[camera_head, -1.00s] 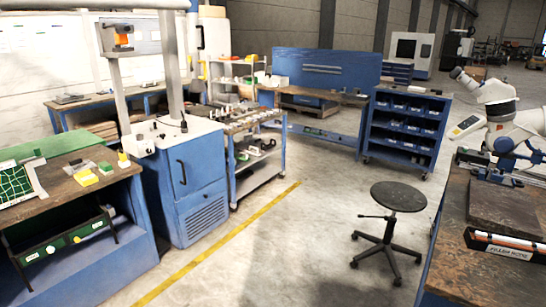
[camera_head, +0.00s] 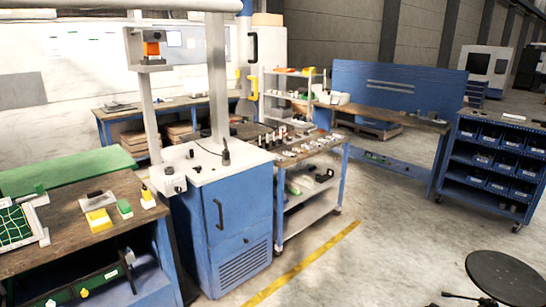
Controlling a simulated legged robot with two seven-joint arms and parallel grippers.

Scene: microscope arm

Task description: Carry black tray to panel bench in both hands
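Neither of my grippers shows in the head view. I cannot tell for certain which thing is the black tray. A long black and green holder (camera_head: 88,288) is at the lower left, below the left bench's top and partly cut off by the picture's edge. A bench with an upright blue panel (camera_head: 385,82) stands at the back right; it could be the panel bench. Its brown top (camera_head: 385,114) looks mostly bare.
A blue cabinet (camera_head: 240,225) with a white top stands at centre left. A cart with small parts (camera_head: 300,147) is beside it. A blue bin rack (camera_head: 500,165) stands at right, with a round black stool (camera_head: 505,277) in front. Grey floor (camera_head: 400,240) is open between.

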